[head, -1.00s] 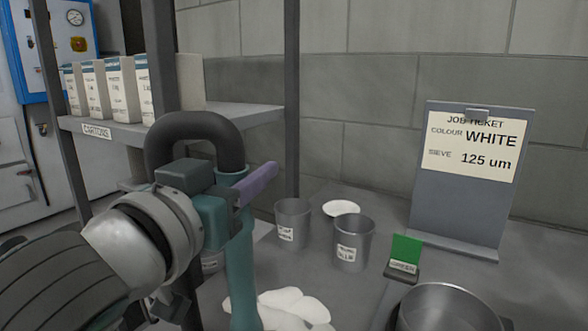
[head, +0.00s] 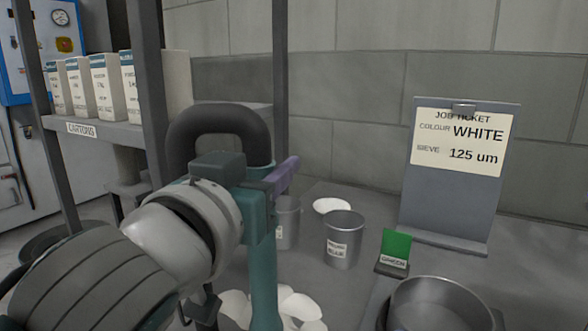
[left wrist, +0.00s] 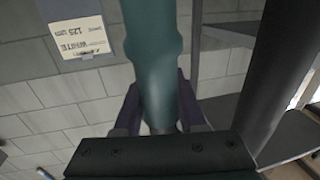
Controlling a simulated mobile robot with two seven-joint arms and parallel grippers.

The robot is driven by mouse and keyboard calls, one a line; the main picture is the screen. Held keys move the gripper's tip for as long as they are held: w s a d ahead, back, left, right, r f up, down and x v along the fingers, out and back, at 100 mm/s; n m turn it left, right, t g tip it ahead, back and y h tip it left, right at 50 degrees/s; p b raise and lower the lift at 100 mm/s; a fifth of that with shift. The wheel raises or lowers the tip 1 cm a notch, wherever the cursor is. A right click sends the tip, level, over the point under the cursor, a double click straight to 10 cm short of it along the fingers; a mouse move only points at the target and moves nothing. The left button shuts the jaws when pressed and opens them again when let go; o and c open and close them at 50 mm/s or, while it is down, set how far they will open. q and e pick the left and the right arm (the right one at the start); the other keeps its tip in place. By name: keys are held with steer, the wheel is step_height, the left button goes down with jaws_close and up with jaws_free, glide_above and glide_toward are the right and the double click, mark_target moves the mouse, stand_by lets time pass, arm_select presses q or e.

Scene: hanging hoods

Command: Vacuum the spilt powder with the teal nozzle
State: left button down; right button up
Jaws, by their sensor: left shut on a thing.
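The teal nozzle (head: 263,265) is upright in my left gripper (head: 275,182), whose purple fingers are shut around it. A dark hose loops from its top. In the left wrist view the nozzle (left wrist: 160,75) runs between the two fingers. The spilt powder (head: 298,306) is a lumpy white heap on the bench at the lower middle. The nozzle passes in front of it; its lower end is out of frame, so I cannot tell whether it touches the powder. My right gripper is not in view.
A labelled metal cup (head: 343,240) and another cup (head: 287,225) stand beyond the powder, near a flat white patch (head: 332,206). A green card (head: 396,246), a wide metal pan (head: 443,305) and the job ticket board (head: 447,205) are right. A shelf post (head: 149,90) stands left.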

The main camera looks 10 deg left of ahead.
arm_select(q)
steer(key=d+b, duration=0.2)
steer(key=d, duration=0.4)
steer(key=shift+w, duration=0.35)
steer(key=shift+r, duration=0.1)
stand_by(0.6)
steer(key=w+a+p, duration=0.3)
steer(key=w+a, duration=0.1)
steer(key=a, duration=0.8)
steer(key=shift+w+a+p, duration=0.3)
steer(key=shift+w+a, duration=0.1)
stand_by(0.9)
steer(key=shift+d, duration=0.1)
stand_by(0.4)
